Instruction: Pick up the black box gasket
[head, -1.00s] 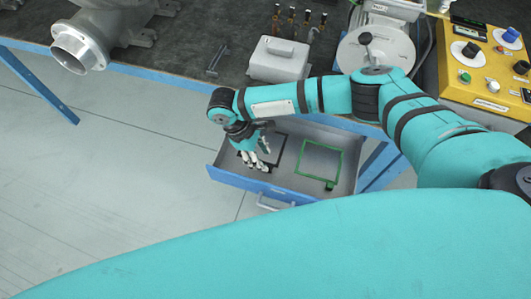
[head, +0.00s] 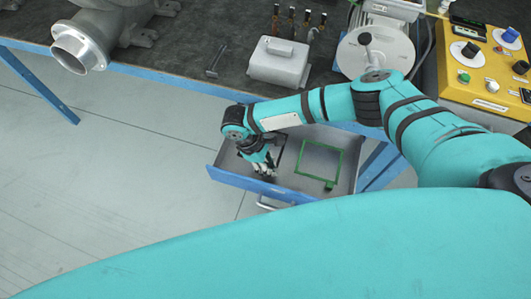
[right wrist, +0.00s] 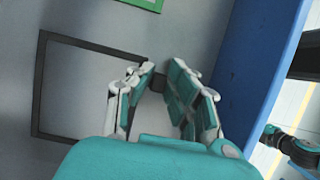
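The black box gasket (head: 281,153), a thin square frame, lies in the open drawer, partly hidden by my right arm in the head view. It also shows in the right wrist view (right wrist: 95,47), flat on the grey drawer floor with a small dark tab. My right gripper (head: 265,170) is low in the drawer at the gasket's front side. In the right wrist view its fingers (right wrist: 160,70) stand apart on either side of the tab. No grip on it shows. Finger contact with the floor cannot be told. My left gripper is out of view.
A green gasket (head: 330,184) lies in the drawer's right part. The drawer's blue front wall (head: 235,181) is close beside the right fingers. The bench (head: 190,58) above carries a grey metal box (head: 280,62) and a yellow control panel (head: 480,75).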

